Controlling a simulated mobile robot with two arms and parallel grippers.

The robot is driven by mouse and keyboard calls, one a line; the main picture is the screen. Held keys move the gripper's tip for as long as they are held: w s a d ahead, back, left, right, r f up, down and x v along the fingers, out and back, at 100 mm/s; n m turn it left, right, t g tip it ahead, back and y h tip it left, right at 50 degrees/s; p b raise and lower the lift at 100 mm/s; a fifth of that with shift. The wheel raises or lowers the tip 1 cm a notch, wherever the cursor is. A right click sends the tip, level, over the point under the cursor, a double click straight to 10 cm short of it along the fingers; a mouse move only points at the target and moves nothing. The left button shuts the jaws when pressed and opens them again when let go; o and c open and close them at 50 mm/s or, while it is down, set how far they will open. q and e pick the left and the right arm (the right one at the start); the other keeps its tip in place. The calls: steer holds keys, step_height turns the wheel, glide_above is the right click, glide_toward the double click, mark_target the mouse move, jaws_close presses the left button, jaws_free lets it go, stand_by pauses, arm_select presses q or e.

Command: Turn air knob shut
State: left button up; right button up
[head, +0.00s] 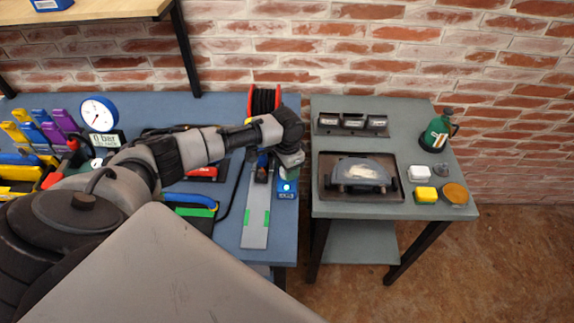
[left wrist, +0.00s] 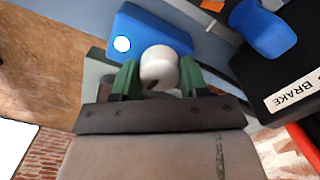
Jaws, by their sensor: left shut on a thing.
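The air knob (left wrist: 159,66) is a pale grey round knob with a dark mark on its lower rim, in the left wrist view. It sits by a blue box (left wrist: 178,38) with a lit white round spot; this box also shows in the head view (head: 287,190). My left gripper (left wrist: 159,76) has its green fingers on both sides of the knob and is shut on it. In the head view my left gripper (head: 289,168) is over the box's far end and hides the knob. My right gripper is in neither view.
A blue-rimmed gauge (head: 99,113) with a "0 bar" display stands at the left. A grey strip with green marks (head: 256,215) lies left of the box. A black block labelled BRAKE (left wrist: 285,90) is close by. A grey side table (head: 398,112) stands right.

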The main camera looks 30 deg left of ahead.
arm_select(q)
steer(key=m+p, duration=0.1)
steer(key=m, duration=0.2)
steer(key=shift+r+m, duration=0.1)
steer(key=shift+m, duration=0.2)
steer(key=m+p, duration=0.1)
steer(key=m, duration=0.2)
steer(key=shift+m, duration=0.3)
steer(key=m, duration=0.4)
steer(key=shift+w+m, duration=0.1)
steer(key=shift+m, duration=2.1)
steer(key=o, duration=0.9)
step_height(320, 180, up, 11)
steer(key=shift+f+b, duration=0.15)
steer(key=shift+b, duration=0.65)
